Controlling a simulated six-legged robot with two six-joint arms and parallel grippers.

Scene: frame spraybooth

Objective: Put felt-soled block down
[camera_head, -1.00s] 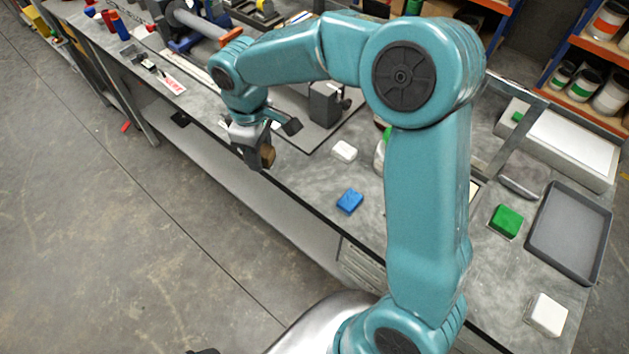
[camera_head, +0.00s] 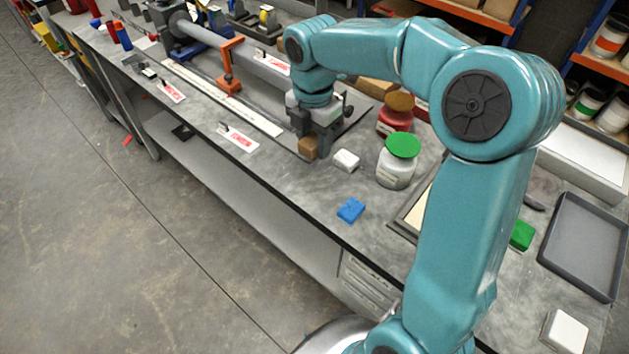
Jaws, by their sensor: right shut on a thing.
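The felt-soled block appears to be the small brown block (camera_head: 309,148), and no felt shows on it. My right gripper (camera_head: 310,138) points down and is shut on this block. The block is over the front part of the grey bench (camera_head: 290,185), just left of a small white block (camera_head: 346,160). I cannot tell whether its underside touches the bench top. The fingers and wrist hide its upper part. My left gripper is not in view.
A blue block (camera_head: 350,210) lies near the bench's front edge. A green-lidded jar (camera_head: 396,167) and a red jar (camera_head: 393,121) stand to the right. A white label card (camera_head: 238,138) lies to the left. A grey tray (camera_head: 583,247) is at the far right.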

